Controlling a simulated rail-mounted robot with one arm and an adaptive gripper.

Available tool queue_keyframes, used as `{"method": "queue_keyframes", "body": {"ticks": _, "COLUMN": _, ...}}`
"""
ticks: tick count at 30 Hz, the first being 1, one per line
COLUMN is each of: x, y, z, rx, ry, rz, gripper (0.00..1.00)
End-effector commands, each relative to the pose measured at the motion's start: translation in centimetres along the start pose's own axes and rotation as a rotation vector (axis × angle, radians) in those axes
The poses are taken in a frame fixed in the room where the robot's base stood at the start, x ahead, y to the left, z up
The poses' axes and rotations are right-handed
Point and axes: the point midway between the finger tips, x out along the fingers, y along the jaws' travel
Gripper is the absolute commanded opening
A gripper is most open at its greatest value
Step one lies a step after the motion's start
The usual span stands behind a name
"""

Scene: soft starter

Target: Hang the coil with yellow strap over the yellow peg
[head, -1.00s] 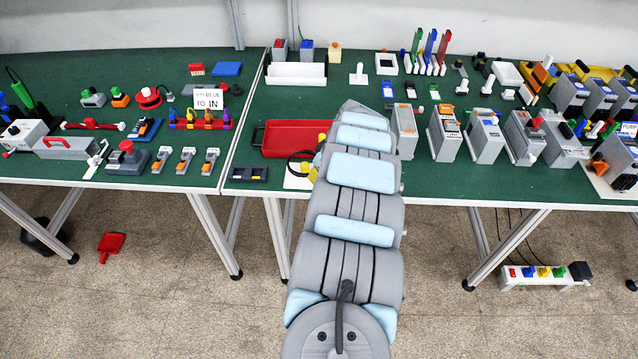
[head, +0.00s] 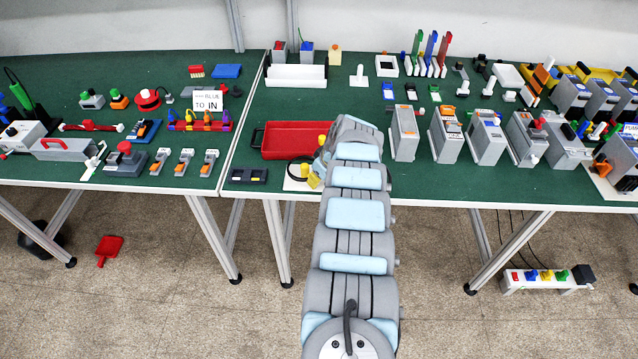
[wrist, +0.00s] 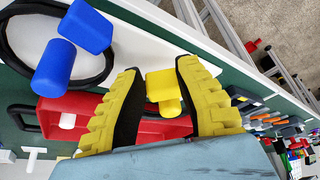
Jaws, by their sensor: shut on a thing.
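My gripper (wrist: 160,105) has its two yellow ribbed fingers on both sides of a yellow block (wrist: 161,84), which looks like the coil's yellow strap. A yellow cylinder (wrist: 173,107) shows just below the block; I cannot tell whether it is the yellow peg. In the head view a thin black coil (head: 290,170) shows beside yellow parts over a white plate (head: 296,186), left of my arm; my arm hides much of this spot. In the wrist view a black ring (wrist: 14,48) lies at the left beside a blue block (wrist: 85,26) and a blue cylinder (wrist: 53,68).
A red tray (head: 295,153) lies just behind the white plate. A dark panel (head: 248,176) lies to its left near the table's front edge. Several grey devices (head: 404,135) stand to the right of my arm. Bare green table shows around the tray.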

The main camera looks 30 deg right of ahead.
Motion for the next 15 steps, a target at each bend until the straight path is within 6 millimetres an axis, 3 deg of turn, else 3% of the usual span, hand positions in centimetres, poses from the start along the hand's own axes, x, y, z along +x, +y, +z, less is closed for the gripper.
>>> {"method": "queue_keyframes", "body": {"ticks": 3, "x": 1.43, "y": 0.05, "z": 0.64, "rx": 0.000, "ry": 0.001, "rz": 0.001, "gripper": 0.00}}
{"method": "queue_keyframes", "body": {"ticks": 11, "x": 1.56, "y": -0.03, "z": 0.58, "rx": 0.000, "ry": 0.002, "rz": 0.000, "gripper": 0.00}}
{"method": "queue_keyframes", "body": {"ticks": 12, "x": 1.58, "y": -0.03, "z": 0.61, "rx": 0.000, "ry": 0.002, "rz": 0.000, "gripper": 0.36}}
{"method": "queue_keyframes", "body": {"ticks": 15, "x": 1.58, "y": -0.03, "z": 0.62, "rx": 0.000, "ry": 0.002, "rz": 0.000, "gripper": 0.40}}
